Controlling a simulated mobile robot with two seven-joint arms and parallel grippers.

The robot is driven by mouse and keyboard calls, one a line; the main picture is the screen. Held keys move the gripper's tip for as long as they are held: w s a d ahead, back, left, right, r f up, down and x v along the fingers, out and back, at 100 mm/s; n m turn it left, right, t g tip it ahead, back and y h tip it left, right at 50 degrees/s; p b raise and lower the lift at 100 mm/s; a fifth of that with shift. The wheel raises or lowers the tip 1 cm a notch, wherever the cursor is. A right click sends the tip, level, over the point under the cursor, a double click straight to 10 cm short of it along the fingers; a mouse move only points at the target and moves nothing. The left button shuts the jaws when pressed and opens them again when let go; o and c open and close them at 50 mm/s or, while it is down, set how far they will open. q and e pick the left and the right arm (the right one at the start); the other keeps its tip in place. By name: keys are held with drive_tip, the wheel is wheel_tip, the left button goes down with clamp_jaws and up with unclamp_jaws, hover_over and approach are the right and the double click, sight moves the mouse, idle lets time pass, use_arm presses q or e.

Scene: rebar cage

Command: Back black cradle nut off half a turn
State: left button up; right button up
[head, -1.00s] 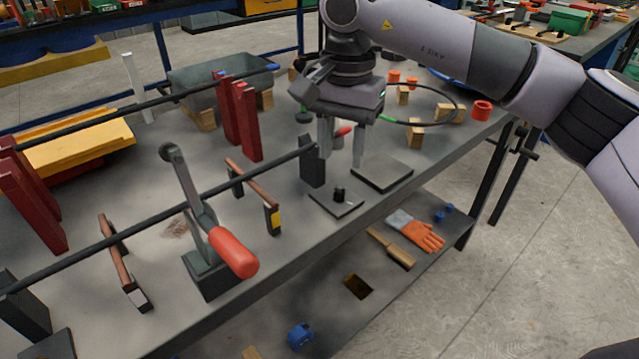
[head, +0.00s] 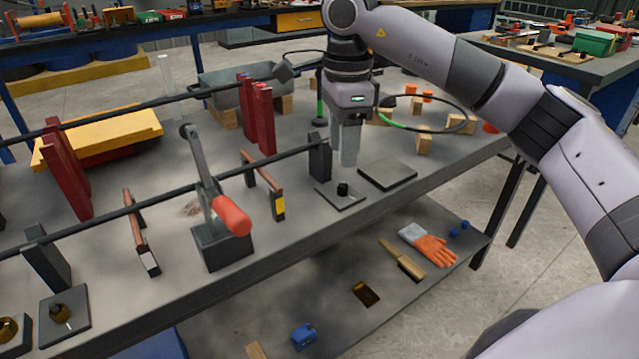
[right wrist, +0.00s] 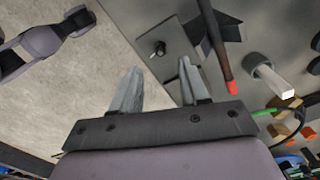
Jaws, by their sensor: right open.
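The black cradle nut (head: 343,189) stands on a small dark plate (head: 327,196) at the bench's front edge, beside a dark upright block. A short pale mark sits by its base. It also shows in the right wrist view (right wrist: 158,47), beyond the fingertips and between them in the picture. My right gripper (head: 343,157) points down above and just behind the nut in the head view, apart from it. In the right wrist view its two fingers (right wrist: 160,70) are spread with nothing between them. My left gripper is not in view.
A dark upright block (head: 319,158) holds the near bar's end beside the plate. A bare dark plate (head: 387,174) lies to the right. A red-handled lever clamp (head: 232,216) and a brass nut (head: 60,312) stand left. A green-ended cable (head: 425,129) loops behind.

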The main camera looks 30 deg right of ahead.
sight(341, 186)
drive_tip(key=shift+f, duration=0.15)
wheel_tip(341, 186, down, 7)
drive_tip(key=shift+b, duration=0.7)
drive_tip(key=shift+m, duration=0.3)
clamp_jaws()
